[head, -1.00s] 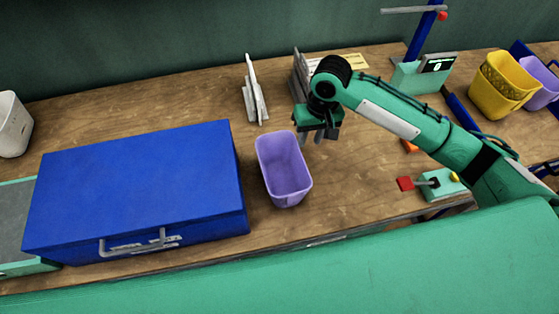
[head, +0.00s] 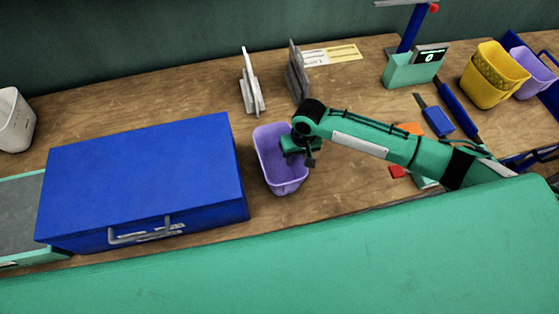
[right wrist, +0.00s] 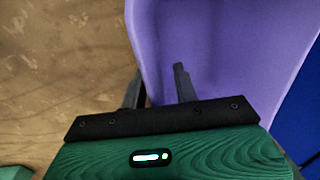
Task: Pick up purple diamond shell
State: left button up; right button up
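A light purple bin-like shell (head: 270,150) stands upright on the wooden bench, right of the blue case. No diamond pattern can be made out on it. My right gripper (head: 301,160) is at its right rim. In the right wrist view the purple shell (right wrist: 225,45) fills the upper middle. There the two fingers (right wrist: 158,85) are apart, one outside the shell's wall and one over its inside, with the edge between them. I cannot tell whether they touch the wall. My left gripper is not in view.
The closed blue case (head: 140,180) stands close on the shell's left. White and grey upright plates (head: 251,82) stand behind. A yellow bin (head: 490,78) and another purple bin (head: 530,72) are at the far right. A teal scale (head: 412,70) stands at back right.

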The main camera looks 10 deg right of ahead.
grip_shut()
dwell(0.3)
